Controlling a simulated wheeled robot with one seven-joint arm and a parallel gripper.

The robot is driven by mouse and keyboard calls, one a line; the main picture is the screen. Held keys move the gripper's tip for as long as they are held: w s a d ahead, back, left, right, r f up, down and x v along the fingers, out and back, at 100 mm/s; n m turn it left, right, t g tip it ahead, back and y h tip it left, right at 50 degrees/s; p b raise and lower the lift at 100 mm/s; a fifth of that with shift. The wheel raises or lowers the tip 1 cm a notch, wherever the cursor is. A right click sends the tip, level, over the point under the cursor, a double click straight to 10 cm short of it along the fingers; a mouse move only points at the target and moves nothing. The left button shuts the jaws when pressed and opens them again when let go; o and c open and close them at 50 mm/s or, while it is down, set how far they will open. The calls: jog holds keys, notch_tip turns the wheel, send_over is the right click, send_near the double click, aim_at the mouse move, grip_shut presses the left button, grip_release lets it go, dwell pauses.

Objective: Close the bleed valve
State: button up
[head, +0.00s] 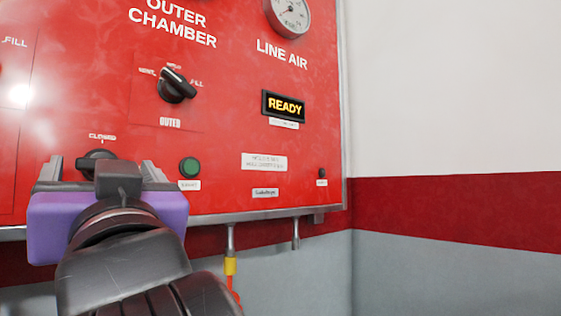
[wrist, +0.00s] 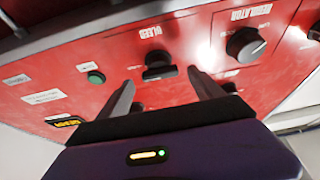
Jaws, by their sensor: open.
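The bleed valve (head: 97,158) is a black knob low on the red panel, under a "CLOSED" label. Its bar lies roughly level, across the direction of that label, and its lower right part is hidden by my gripper. In the wrist view the bleed valve (wrist: 158,70) shows upside down beside the word "BLEED". My gripper (head: 101,170) has a purple body and grey fingers. It is open, facing the panel, with one finger to each side of the knob. In the wrist view the gripper (wrist: 161,82) has nothing held; whether its tips touch the knob I cannot tell.
A green button (head: 190,167) is just right of my gripper. The outer chamber selector (head: 176,86) is above. A lit "READY" display (head: 284,106) is farther right. The regulator knob (wrist: 245,44) is beside the valve in the wrist view. A pipe with a yellow fitting (head: 230,265) hangs below the panel.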

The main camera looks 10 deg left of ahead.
jog(key=x, duration=0.2)
jog(key=shift+w+a+r, duration=0.1)
jog(key=shift+w+a, duration=0.05)
jog(key=shift+a, duration=0.05)
jog(key=c, duration=1.4)
